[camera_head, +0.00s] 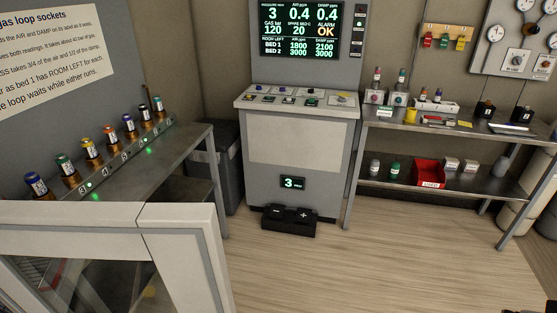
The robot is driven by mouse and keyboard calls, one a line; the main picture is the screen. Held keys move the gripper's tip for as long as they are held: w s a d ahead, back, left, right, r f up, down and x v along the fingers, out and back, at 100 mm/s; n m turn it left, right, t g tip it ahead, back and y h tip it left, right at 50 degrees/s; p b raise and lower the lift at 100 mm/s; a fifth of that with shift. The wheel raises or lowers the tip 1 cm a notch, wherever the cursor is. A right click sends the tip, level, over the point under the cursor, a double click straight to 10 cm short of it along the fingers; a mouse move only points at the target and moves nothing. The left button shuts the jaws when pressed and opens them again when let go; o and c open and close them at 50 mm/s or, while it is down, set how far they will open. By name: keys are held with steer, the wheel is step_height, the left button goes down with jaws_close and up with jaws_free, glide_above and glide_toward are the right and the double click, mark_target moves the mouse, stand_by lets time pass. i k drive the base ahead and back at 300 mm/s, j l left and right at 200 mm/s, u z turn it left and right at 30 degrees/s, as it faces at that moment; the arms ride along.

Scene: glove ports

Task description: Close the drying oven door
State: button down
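A pale framed structure (182,250) with a dark glass window fills the bottom left, close to the camera. Its lower part is cut off by the picture edge. I cannot tell whether it is the drying oven or its door, and no label, handle or hinge on it is clear. No other thing in view is clearly a drying oven. My gripper is not in view.
A metal bench (160,150) with several gas sockets stands at the left. A grey console (292,170) with a black floor pedal (290,221) stands at the back. A metal shelf (460,190) holds a red bin (429,173). The wooden floor (370,265) in front is clear.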

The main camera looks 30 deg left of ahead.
mark_target(183, 240)
steer(key=i+u, duration=0.3)
steer(key=i+l+u, duration=0.25)
steer(key=i, duration=0.15)
steer(key=i+u, duration=0.15)
steer(key=u, duration=0.3)
steer(key=i+u, duration=0.15)
steer(key=u, duration=0.25)
steer(key=i+l+u, duration=0.1)
steer(key=u, duration=0.35)
steer(key=i+l+u, duration=0.15)
steer(key=u, duration=0.25)
steer(key=i+l+u, duration=0.1)
steer(key=u, duration=0.35)
steer(key=i+l+u, duration=0.15)
steer(key=u, duration=0.3)
steer(key=i+l+u, duration=0.1)
steer(key=l+u, duration=0.3)
steer(key=i+l+u, duration=0.1)
steer(key=u, duration=0.35)
steer(key=l+u, duration=0.7)
steer(key=u, duration=0.15)
steer(key=k+l, duration=0.45)
steer(key=k, duration=0.15)
steer(key=z, duration=0.05)
